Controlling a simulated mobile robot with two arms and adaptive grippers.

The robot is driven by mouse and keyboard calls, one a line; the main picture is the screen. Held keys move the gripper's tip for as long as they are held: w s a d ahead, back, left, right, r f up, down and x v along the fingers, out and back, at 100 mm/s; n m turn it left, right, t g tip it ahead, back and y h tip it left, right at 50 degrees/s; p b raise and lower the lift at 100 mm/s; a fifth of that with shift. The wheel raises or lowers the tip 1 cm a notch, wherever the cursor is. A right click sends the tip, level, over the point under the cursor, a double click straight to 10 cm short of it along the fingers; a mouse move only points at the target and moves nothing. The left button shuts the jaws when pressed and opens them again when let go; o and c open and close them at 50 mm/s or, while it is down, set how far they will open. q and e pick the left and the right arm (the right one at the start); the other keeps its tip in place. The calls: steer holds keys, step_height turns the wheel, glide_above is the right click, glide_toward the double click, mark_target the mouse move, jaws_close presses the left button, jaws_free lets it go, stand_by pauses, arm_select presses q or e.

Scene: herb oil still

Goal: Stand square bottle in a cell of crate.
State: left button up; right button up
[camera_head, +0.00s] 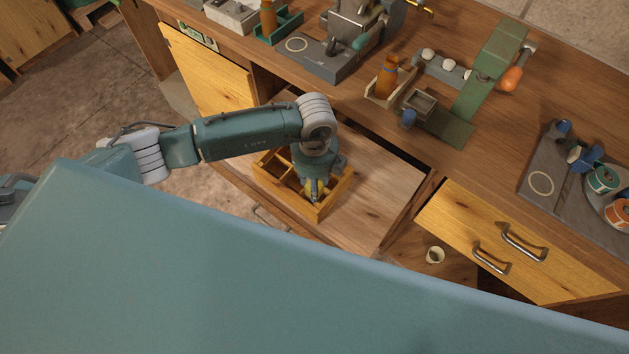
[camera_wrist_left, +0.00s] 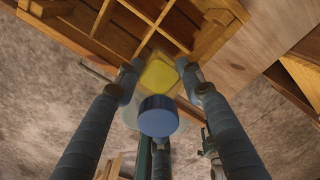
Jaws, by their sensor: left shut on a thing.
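The square bottle (camera_wrist_left: 158,80) has a round blue cap (camera_wrist_left: 158,116) and shows yellow inside. My left gripper (camera_wrist_left: 160,72) is shut on it, one finger on each side. How deep the bottle's base sits is hidden. My right gripper is out of view.
The wooden board (camera_head: 375,205) right of the crate is bare. The worktop above holds an amber bottle (camera_head: 387,76) and several fixtures.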

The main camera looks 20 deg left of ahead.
arm_select(q)
steer(key=shift+f+b, duration=0.45)
steer(key=shift+f, duration=0.1)
steer(key=o, duration=1.4)
steer(key=shift+r, duration=0.2)
step_height(320, 180, up, 12)
steer(key=shift+f+b, duration=0.15)
steer(key=shift+b, duration=0.35)
steer(key=shift+r, duration=0.55)
